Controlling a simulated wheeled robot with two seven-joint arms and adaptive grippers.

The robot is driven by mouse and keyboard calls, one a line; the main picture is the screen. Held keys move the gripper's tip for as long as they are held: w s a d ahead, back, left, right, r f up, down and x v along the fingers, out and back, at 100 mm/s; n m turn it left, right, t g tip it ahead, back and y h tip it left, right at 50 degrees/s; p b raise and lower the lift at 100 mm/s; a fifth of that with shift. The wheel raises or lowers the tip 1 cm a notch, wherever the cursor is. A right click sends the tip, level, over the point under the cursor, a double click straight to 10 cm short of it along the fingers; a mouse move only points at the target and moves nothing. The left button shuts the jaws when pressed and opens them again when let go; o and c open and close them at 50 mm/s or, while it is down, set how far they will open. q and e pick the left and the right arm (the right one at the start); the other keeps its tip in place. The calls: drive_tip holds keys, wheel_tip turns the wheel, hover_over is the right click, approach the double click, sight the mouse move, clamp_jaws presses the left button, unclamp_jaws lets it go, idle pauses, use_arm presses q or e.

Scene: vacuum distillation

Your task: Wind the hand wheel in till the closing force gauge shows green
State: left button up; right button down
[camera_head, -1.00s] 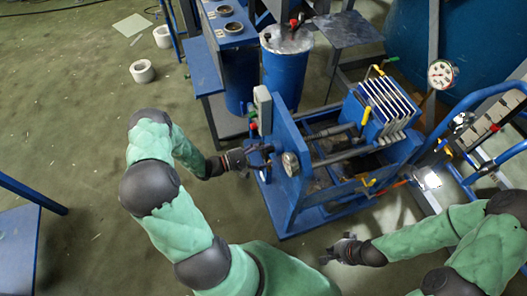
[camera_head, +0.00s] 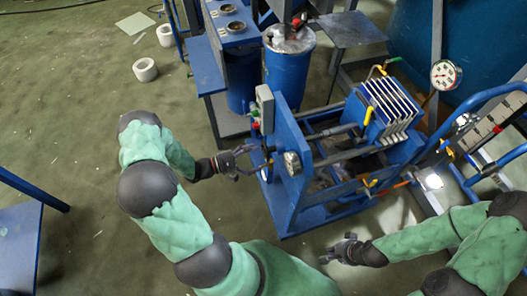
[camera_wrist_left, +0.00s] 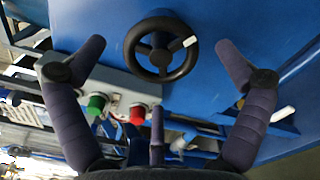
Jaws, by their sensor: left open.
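The hand wheel (camera_wrist_left: 160,57), black with spokes and a small white handle, is on the blue end plate (camera_wrist_left: 240,20) of the press. In the left wrist view it lies between my spread fingertips, with a gap on both sides. My left gripper (camera_head: 248,160) is open in front of that plate in the head view; the wheel is small and hard to make out there. A round grey gauge (camera_head: 292,163) sits on the press, and a white dial (camera_head: 446,74) stands farther right. I cannot tell which is the closing force gauge; no reading is legible. My right gripper (camera_head: 340,249) appears open and empty.
A grey control box (camera_head: 265,108) with green (camera_wrist_left: 96,104) and red (camera_wrist_left: 137,113) buttons sits beside the wheel. A blue drum (camera_head: 287,70) stands behind the press. A blue tubular rail (camera_head: 480,100) is on the right. The floor at left is mostly clear.

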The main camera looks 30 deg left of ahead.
sight(263, 152)
use_arm(q)
drive_tip(key=v, duration=0.7)
drive_tip(key=shift+s, duration=0.2)
drive_tip(key=shift+a, duration=0.1)
idle(0.7)
drive_tip(key=w+d+n+p, duration=0.1)
drive_tip(key=w+d+n, duration=0.1)
drive_tip(key=w+n, duration=0.1)
drive_tip(key=w+d+n+p, duration=0.2)
drive_tip(key=w+d+n, duration=0.1)
drive_tip(key=n, duration=0.1)
drive_tip(key=w+d+n+p, duration=0.2)
drive_tip(key=w+d+n, duration=0.1)
drive_tip(key=shift+w+f+n, duration=0.15)
drive_tip(key=shift+w+n, duration=0.1)
drive_tip(key=shift+n, duration=0.15)
idle(0.3)
drive_tip(key=c, duration=1.1)
